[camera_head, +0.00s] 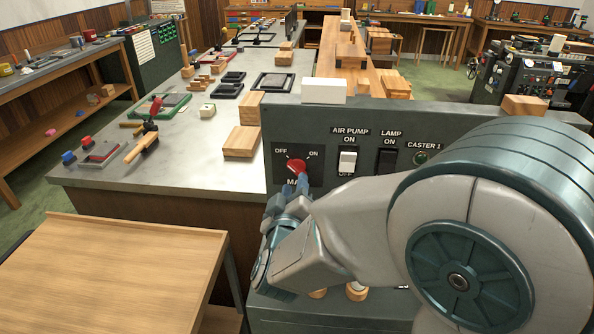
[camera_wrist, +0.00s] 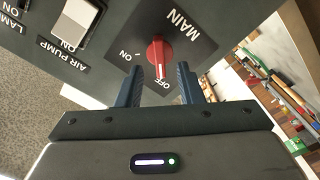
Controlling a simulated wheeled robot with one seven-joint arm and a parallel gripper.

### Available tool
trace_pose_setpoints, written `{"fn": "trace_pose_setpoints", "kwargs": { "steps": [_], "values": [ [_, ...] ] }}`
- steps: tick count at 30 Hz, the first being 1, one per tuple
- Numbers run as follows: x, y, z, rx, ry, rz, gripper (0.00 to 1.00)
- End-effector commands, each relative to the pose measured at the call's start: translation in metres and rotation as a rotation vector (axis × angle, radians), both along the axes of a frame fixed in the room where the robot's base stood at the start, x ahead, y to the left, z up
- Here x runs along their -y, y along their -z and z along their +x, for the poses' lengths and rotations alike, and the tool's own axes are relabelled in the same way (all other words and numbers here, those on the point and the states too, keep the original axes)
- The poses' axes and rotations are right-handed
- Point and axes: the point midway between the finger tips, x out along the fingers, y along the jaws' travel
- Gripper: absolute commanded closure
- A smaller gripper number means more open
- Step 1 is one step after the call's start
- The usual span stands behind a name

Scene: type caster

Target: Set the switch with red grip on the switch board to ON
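The red-grip rotary switch (camera_head: 296,165) is on the MAIN plate at the left of the grey switch board (camera_head: 460,118). It also shows in the wrist view (camera_wrist: 158,53), where its grip appears to point toward OFF; the ON mark lies to one side. My gripper (camera_wrist: 159,72) is open, with its two blue fingers on either side of the grip's near end. Gaps show between the fingers and the red grip, and nothing is held. In the head view my gripper (camera_head: 289,187) is just below the red grip, and my wrist hides part of the MAIN label.
To the right on the board are the white AIR PUMP rocker (camera_head: 347,161), the black LAMP rocker (camera_head: 387,161) and CASTER 1 (camera_head: 421,158). A wooden table (camera_head: 110,275) is at the front left.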

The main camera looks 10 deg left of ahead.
Motion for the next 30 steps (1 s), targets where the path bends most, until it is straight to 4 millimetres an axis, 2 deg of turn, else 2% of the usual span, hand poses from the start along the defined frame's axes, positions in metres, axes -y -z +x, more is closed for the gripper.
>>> {"fn": "trace_pose_setpoints", "kwargs": {
  "steps": [3, 7, 19, 21, 23, 30],
  "values": [
    [0.0, 0.0, 0.02, -0.001, 0.003, -0.002, 0.66],
    [-0.001, 0.0, 0.034, -0.001, 0.002, -0.001, 0.66],
    [-0.002, 0.0, 0.04, 0.001, -0.001, 0.0, 0.66],
    [-0.002, 0.0, 0.04, 0.001, -0.001, 0.0, 0.86],
    [-0.002, 0.0, 0.04, 0.001, -0.001, 0.0, 1.0],
    [-0.002, 0.0, 0.04, 0.0, 0.0, 0.005, 1.0]
  ]
}}
